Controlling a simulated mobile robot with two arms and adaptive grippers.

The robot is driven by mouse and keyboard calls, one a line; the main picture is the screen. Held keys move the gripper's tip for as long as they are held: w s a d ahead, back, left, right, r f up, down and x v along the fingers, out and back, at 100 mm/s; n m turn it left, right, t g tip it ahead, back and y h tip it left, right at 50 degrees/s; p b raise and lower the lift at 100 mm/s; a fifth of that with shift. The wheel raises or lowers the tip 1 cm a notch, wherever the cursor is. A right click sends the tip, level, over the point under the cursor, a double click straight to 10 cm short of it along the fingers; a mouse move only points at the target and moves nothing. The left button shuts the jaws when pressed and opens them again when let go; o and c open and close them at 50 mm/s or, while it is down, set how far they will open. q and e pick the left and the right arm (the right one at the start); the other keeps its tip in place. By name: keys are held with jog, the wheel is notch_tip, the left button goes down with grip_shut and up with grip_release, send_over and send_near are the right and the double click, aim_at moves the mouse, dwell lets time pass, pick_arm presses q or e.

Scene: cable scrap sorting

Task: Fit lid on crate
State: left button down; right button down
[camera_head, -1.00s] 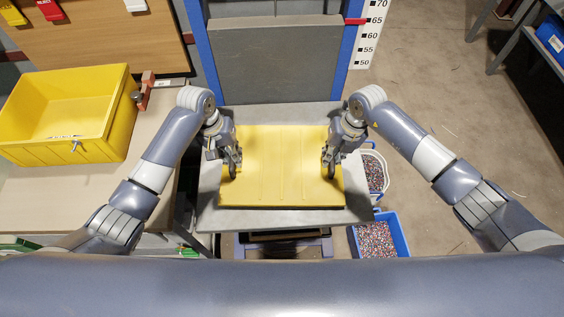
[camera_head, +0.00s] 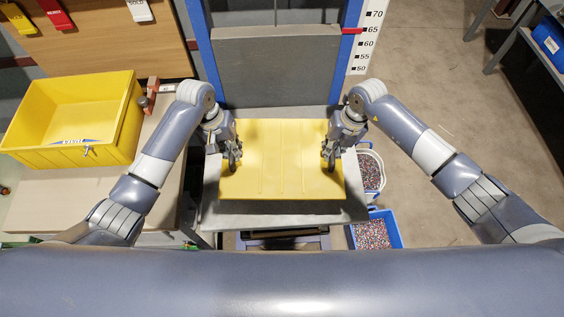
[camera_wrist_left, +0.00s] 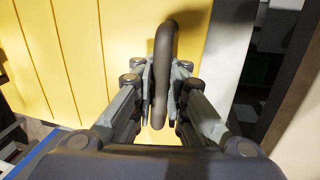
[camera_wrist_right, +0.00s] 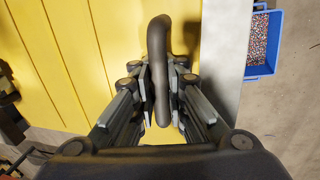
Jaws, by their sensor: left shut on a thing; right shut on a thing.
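The yellow lid (camera_head: 282,160) is a flat ribbed panel with a dark handle at each side, level over a grey platform (camera_head: 285,214). My left gripper (camera_head: 233,165) is shut on the left handle (camera_wrist_left: 164,55). My right gripper (camera_head: 329,160) is shut on the right handle (camera_wrist_right: 158,45). The lid appears a little above the platform, with a shadow along its front edge; the exact gap is hard to tell. The open yellow crate (camera_head: 75,157) stands upright on the bench at the left, apart from the lid, with a latch on its front.
A red clamp-like part (camera_head: 150,92) is beside the crate on the wooden bench (camera_head: 90,195). Blue posts and a grey panel (camera_head: 275,70) stand behind the platform. A white bin and a blue bin (camera_head: 372,234) of scrap are on the floor at the right.

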pick_arm(q)
jog(key=shift+a, duration=0.25)
pick_arm(e)
jog(key=shift+d, duration=0.25)
